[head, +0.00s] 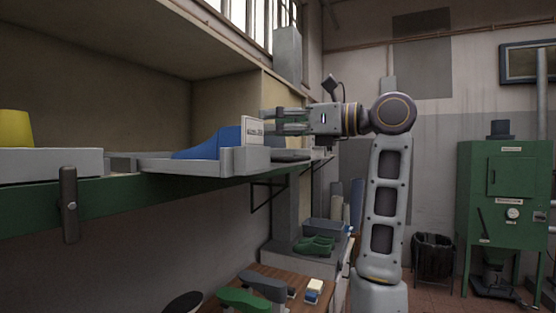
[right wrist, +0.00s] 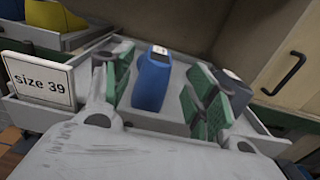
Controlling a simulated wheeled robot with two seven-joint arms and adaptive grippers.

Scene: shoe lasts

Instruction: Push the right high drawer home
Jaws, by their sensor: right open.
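The right high drawer (head: 240,160) is a shallow grey tray, standing out past the green shelf edge in the head view. A blue shoe last (head: 215,143) lies in it, and a white label card stands at its front (head: 252,130), reading "size 39" in the right wrist view (right wrist: 38,80). My right gripper (head: 285,121) is open beside the card, pointing left, above the drawer's right end. In the right wrist view its green-padded fingers stand apart (right wrist: 158,95), with the blue last (right wrist: 152,82) seen between them. I cannot tell whether they touch the drawer. My left gripper is out of view.
Another grey tray (head: 50,162) with a yellow last (head: 15,128) stands to the left. A dark upright bar (head: 68,205) crosses the green edge (head: 110,192). Below are a bench with green and grey lasts (head: 243,299) and a crate (head: 325,229). A green machine stands far right (head: 505,200).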

